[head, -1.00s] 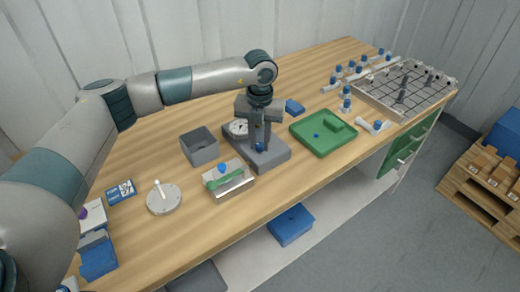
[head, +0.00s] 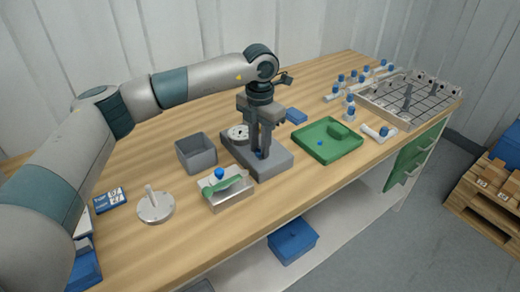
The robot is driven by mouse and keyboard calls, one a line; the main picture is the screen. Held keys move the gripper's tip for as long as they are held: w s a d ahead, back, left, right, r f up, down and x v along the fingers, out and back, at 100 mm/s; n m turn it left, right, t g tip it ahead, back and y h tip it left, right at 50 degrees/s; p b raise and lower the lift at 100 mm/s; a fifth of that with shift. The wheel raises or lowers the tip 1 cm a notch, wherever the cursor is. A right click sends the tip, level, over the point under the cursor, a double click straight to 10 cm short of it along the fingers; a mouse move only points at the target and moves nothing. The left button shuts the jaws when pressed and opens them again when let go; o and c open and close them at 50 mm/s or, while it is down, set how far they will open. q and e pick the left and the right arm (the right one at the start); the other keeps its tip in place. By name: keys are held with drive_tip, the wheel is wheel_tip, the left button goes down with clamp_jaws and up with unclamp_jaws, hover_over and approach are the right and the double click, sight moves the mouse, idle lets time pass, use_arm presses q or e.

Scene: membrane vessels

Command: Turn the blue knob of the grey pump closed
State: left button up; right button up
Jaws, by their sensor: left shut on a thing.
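The grey pump (head: 270,164) stands on the wooden bench, with a flat grey base and a round white gauge (head: 238,132) at its left. Its blue knob (head: 260,154) shows only as a small patch low between the fingers. My left gripper (head: 262,150) points straight down over the pump and is shut on the blue knob. The fingers and wrist hide most of the knob, so its angle cannot be read. My right gripper is not in view.
A white disc with a post (head: 155,207) is near the front left.

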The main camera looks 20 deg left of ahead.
use_arm(q)
drive_tip(key=shift+r, duration=0.1)
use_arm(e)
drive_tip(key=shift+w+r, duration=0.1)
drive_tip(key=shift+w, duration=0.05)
use_arm(q)
drive_tip(key=o, duration=1.1)
drive_tip(key=shift+c, duration=0.2)
drive_tip(key=shift+r, duration=0.55)
wheel_tip(320, 180, up, 16)
drive_tip(key=b, duration=0.3)
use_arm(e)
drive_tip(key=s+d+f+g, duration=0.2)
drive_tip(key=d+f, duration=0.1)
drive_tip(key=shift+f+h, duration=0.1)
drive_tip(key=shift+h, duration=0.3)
